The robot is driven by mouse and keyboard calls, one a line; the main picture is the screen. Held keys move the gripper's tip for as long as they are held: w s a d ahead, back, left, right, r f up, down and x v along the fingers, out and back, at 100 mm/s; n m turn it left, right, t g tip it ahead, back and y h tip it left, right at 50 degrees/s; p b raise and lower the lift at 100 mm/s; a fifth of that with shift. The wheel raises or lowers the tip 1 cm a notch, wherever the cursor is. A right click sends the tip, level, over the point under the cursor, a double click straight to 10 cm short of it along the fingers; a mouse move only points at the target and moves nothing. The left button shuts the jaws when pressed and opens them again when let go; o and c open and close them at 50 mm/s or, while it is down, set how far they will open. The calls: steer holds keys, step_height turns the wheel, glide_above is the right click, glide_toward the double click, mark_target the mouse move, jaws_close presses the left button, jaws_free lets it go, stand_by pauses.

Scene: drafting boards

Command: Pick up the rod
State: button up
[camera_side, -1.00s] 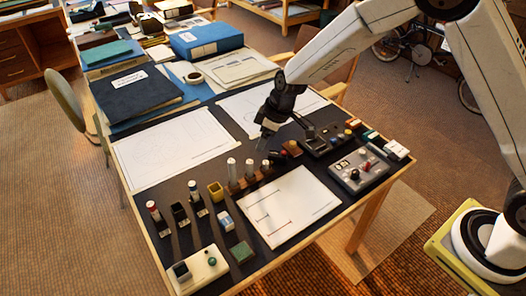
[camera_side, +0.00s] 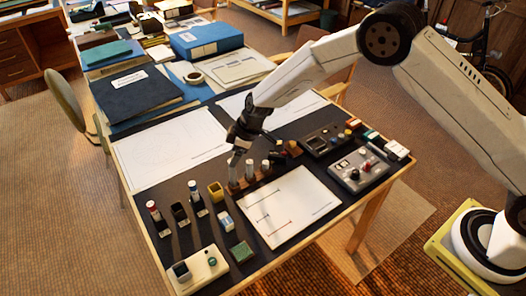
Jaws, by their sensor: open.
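Several pale, upright rods stand in a brown wooden block in the middle of the table, among them a middle rod (camera_side: 249,168) and a right rod (camera_side: 265,167). The wooden block (camera_side: 255,182) lies beside a white sheet. The left rod (camera_side: 233,177) is directly below my gripper (camera_side: 237,156), which points down and is open. The fingertips are at or just above this rod's top; I cannot tell whether they are around it. Which one the task calls the rod cannot be told from the picture.
Control boxes (camera_side: 358,172) stand at the right. A drawing sheet (camera_side: 170,145) lies flat behind.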

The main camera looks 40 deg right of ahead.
mark_target(233, 174)
steer(key=shift+w+a+f, duration=0.1)
steer(key=shift+f, duration=0.15)
steer(key=shift+x, duration=2.6)
jaws_close()
